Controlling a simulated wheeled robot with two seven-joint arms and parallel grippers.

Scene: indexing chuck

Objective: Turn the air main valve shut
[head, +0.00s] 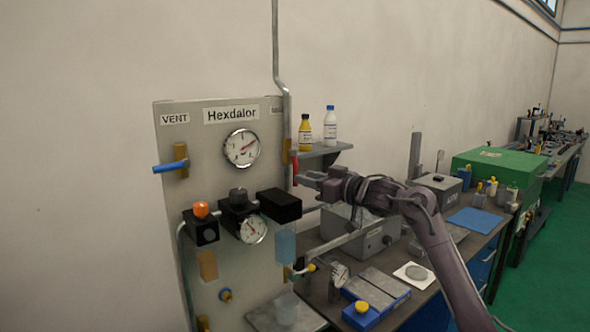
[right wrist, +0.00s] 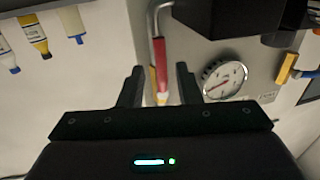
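The grey panel (head: 240,290) stands on the left in the head view. At its right edge a valve with a brass body (head: 286,152) and a red handle (head: 294,168) sits by the vertical pipe; the label above is mostly hidden by the pipe. The red handle hangs roughly upright, in line with the pipe. My right gripper (head: 299,181) is at the handle's lower part. In the right wrist view my right gripper (right wrist: 159,88) is open, with the red handle (right wrist: 160,58) between its fingers and gaps on both sides. I cannot tell any contact. My left gripper is out of view.
A vent valve with a blue handle (head: 170,167) is at the panel's left. A black box (head: 279,205) juts out below the red handle. A shelf (head: 325,150) with a yellow bottle (head: 305,134) and a white bottle (head: 330,127) is just right. The bench (head: 440,262) is cluttered.

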